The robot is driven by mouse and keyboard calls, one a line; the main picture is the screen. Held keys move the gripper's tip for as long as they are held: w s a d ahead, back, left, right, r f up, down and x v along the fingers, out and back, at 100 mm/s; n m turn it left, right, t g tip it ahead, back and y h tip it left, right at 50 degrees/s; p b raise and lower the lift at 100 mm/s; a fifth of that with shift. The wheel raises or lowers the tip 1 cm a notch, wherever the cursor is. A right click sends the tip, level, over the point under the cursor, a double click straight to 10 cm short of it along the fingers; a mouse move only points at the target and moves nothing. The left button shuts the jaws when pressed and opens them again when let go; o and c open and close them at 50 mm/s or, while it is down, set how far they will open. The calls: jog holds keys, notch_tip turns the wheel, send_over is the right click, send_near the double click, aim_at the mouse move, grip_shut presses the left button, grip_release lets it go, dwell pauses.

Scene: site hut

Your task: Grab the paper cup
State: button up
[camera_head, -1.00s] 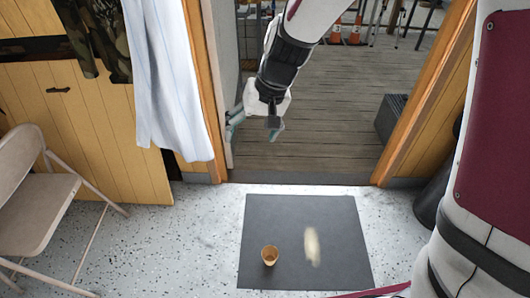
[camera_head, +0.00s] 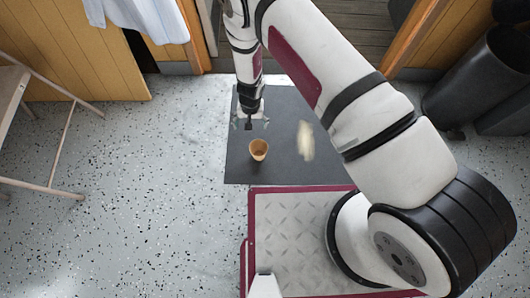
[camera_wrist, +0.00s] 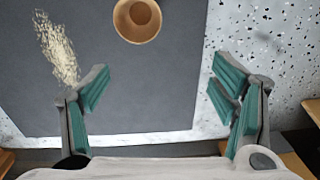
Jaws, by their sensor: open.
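The paper cup (camera_head: 258,150) is brown and stands upright on a dark grey mat (camera_head: 240,172) on the floor, its opening facing up. It also shows in the wrist view (camera_wrist: 137,20), cut by the top edge, ahead of the fingers and left of the middle between them. My gripper (camera_head: 249,122) hangs above the mat just behind the cup in the head view. In the wrist view its teal-padded fingers (camera_wrist: 160,88) are wide apart with nothing between them. The cup is apart from both fingers.
A pale, grainy patch (camera_head: 306,140) lies on the mat right of the cup, also in the wrist view (camera_wrist: 56,48). A folding chair (camera_head: 40,130) stands left, dark bins (camera_head: 480,85) stand right. Speckled floor (camera_head: 150,210) is clear left of the mat.

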jog(key=b, duration=0.1)
send_over(259, 152)
jog(key=s, duration=0.1)
notch_tip(259, 152, down, 7)
jog(key=shift+h, duration=0.3)
jog(key=shift+s+f+b, duration=0.15)
jog(key=shift+f+b, duration=1.65)
jog(key=shift+f, duration=1.7)
jog(key=shift+s+f+b, duration=0.1)
jog(key=shift+f+b, duration=1.65)
jog(key=shift+f, duration=1.75)
jog(key=c, duration=0.6)
jog(key=shift+c, duration=0.4)
